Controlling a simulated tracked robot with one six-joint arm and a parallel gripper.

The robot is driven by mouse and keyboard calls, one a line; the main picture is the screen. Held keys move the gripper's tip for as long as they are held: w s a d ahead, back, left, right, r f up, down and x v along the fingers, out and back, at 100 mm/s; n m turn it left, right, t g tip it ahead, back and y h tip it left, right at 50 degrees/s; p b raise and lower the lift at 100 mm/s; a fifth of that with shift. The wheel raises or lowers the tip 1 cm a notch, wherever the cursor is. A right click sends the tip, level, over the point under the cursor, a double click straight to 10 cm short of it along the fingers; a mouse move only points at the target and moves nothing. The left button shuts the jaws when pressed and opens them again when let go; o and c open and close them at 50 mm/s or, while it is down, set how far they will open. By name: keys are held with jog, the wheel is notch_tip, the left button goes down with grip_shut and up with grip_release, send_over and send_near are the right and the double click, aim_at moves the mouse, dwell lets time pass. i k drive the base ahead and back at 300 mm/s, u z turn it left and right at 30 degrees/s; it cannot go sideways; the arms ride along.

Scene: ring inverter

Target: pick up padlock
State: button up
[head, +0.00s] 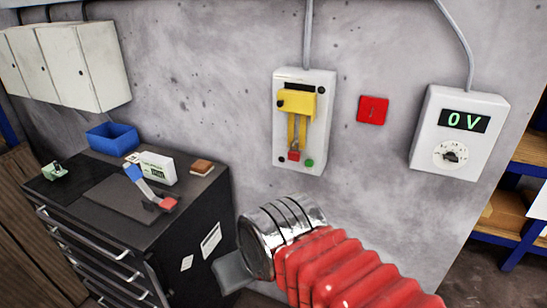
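No padlock can be made out for certain. A small red piece (168,204) lies on the black cabinet top, at the near end of a light strip with a blue end (134,173); I cannot tell whether it is a padlock. Another small red part (293,155) is low on the white switch box (318,80), below its yellow lever (297,104). My gripper (232,272) shows as a grey finger beyond the silver wrist, in front of the cabinet's right side and apart from the red pieces. Its opening is hidden, and nothing is seen in it.
The black drawer cabinet (185,238) carries a blue bin (112,136), a white device (158,168), a brown block (202,167) and a small green item (54,171). On the wall are a red plate (373,110) and a meter reading 0 V (463,121). Shelving (500,212) stands right.

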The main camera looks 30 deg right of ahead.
aim_at(293, 155)
jog(key=u, duration=3.15)
jog(key=k, duration=0.95)
jog(key=z, duration=0.55)
